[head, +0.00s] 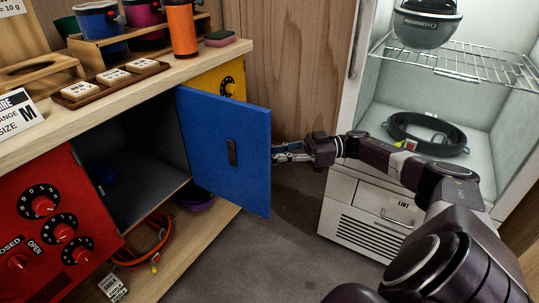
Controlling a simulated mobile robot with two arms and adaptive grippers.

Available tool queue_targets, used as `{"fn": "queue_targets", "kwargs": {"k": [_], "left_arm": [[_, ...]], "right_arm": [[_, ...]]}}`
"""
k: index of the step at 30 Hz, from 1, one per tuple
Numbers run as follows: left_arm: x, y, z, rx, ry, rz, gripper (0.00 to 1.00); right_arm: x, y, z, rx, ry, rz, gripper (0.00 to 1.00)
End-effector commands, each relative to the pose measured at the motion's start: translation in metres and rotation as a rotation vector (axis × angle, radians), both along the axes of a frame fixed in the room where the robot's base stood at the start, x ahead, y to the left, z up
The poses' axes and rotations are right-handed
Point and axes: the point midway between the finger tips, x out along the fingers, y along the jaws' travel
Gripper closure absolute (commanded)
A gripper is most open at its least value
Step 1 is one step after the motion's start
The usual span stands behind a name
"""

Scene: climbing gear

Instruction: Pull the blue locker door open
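The blue locker door (225,185) stands swung well out from the cabinet, its dark upright handle (232,152) on the face toward me. The locker's dark interior (130,170) is exposed to the left of the door. My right gripper (280,152) is at the door's free right edge, at about handle height. Its fingertips are at or just behind that edge. I cannot tell whether they touch the door or how far apart they are. My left gripper is out of view.
A red panel with dials (55,225) is left of the opening; a yellow panel (222,82) is behind the door. An open white cabinet (345,115) stands at right. Grey floor (270,255) is clear between.

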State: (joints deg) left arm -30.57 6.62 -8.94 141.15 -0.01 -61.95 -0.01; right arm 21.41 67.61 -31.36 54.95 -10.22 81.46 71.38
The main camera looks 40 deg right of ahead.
Motion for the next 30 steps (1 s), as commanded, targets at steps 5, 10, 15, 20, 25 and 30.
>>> {"fn": "queue_targets", "kwargs": {"k": [5,10,15,20,25,30], "left_arm": [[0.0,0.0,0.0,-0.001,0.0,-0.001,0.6],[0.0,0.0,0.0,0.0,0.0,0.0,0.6],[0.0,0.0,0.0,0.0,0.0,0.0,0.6],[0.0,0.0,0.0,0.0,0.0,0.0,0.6],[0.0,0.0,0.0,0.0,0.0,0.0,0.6],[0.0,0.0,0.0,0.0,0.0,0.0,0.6]], "right_arm": [[-0.007,-0.014,0.0,0.0,0.0,-0.004,0.86],[-0.023,-0.04,0.0,-0.001,0.001,-0.006,0.86],[-0.035,-0.057,0.0,-0.001,0.001,-0.005,0.86],[-0.041,-0.065,0.0,0.001,0.001,-0.003,0.86],[-0.042,-0.066,0.0,0.001,0.001,-0.002,0.86],[-0.042,-0.066,0.0,0.001,0.001,-0.002,0.86]]}}
